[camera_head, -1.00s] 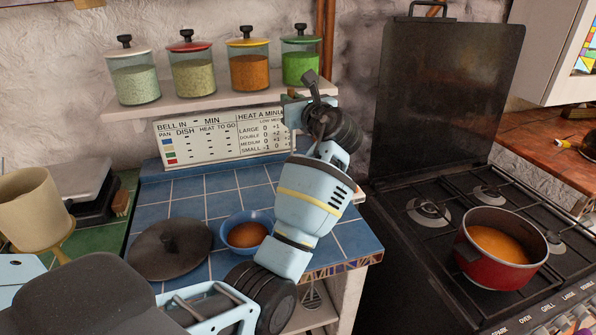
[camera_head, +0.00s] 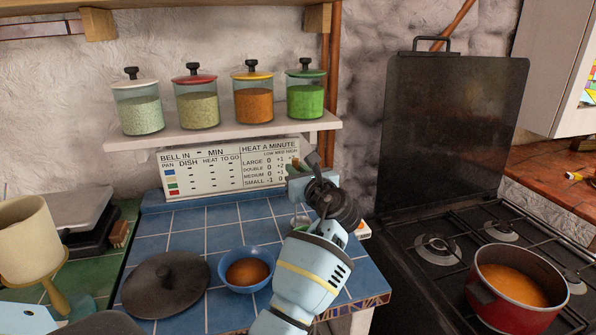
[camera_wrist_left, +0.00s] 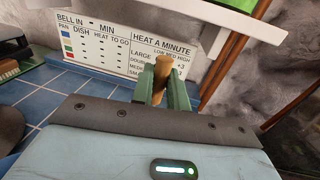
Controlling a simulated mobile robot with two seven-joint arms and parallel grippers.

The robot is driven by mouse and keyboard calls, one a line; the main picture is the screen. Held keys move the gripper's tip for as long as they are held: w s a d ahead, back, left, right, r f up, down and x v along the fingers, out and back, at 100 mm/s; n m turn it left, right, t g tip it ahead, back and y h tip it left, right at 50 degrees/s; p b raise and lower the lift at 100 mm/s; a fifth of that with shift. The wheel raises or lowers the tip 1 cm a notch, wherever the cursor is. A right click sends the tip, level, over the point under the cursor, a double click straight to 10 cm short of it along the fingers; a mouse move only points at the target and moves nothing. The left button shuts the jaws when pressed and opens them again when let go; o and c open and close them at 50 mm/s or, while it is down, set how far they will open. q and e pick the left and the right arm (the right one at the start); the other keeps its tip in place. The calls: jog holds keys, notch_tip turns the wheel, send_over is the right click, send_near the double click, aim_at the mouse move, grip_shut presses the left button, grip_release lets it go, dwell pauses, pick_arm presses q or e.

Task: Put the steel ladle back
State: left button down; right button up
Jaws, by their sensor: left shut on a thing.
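My left gripper (camera_head: 298,174) is low over the right back part of the blue tiled counter, in front of the sign's right end. In the left wrist view its green fingers (camera_wrist_left: 163,88) are shut on an upright wooden handle (camera_wrist_left: 162,70). The lower part of this held thing is hidden behind the gripper, so I cannot make out a steel ladle head. A small pale, roundish thing (camera_head: 301,221) shows beside my wrist, too small to identify. My right gripper is not in view.
A blue bowl (camera_head: 246,258) with orange-brown contents and a dark lid (camera_head: 165,285) stand on the blue tiles (camera_head: 195,229). Above is a shelf (camera_head: 185,139) with several jars. A red pot (camera_head: 515,287) sits on the stove at right. A small box (camera_head: 362,231) is at the counter's edge.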

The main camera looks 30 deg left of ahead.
pick_arm(q)
jog(key=c, duration=1.4)
grip_release()
jog(key=shift+o, duration=0.2)
jog(key=shift+r, duration=0.1)
jog(key=shift+s+d, duration=0.1)
jog(key=shift+d, duration=0.15)
jog(key=v, duration=1.1)
jog(key=shift+s+d, duration=0.2)
jog(key=shift+s, duration=0.05)
